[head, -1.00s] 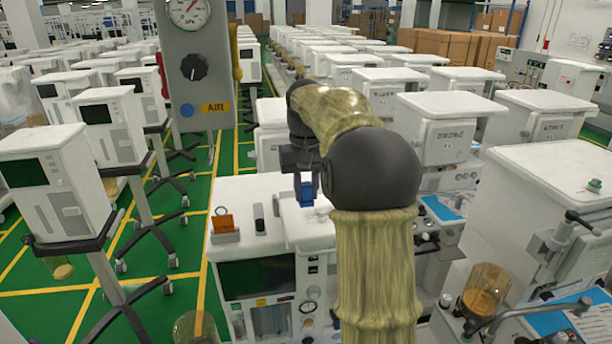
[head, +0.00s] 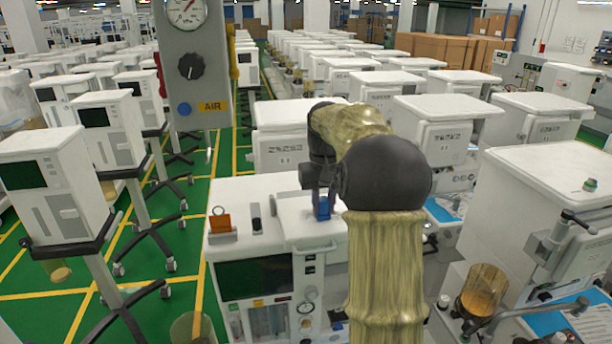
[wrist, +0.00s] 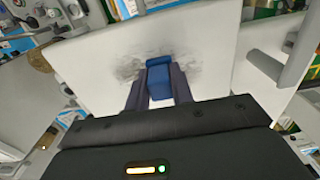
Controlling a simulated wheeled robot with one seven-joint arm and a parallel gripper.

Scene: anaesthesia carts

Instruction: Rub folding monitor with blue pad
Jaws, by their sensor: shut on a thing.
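The folding monitor appears to be the white flat panel (head: 297,232) on top of the nearest cart; in the wrist view its pale face (wrist: 100,72) carries a grey smudge. The blue pad (head: 322,207) is held over this panel; it also shows in the wrist view (wrist: 160,80). My gripper (wrist: 160,88) is shut on the pad, one dark finger on each side. The pad is at or just above the panel, over the smudge; I cannot tell if it touches. My arm hides the panel's right part in the head view.
A small orange item (head: 220,221) and a black upright piece (head: 257,218) stand on the cart top left of the panel. A grey gauge box (head: 192,80) hangs in front. More carts crowd the right side; green floor shows at left.

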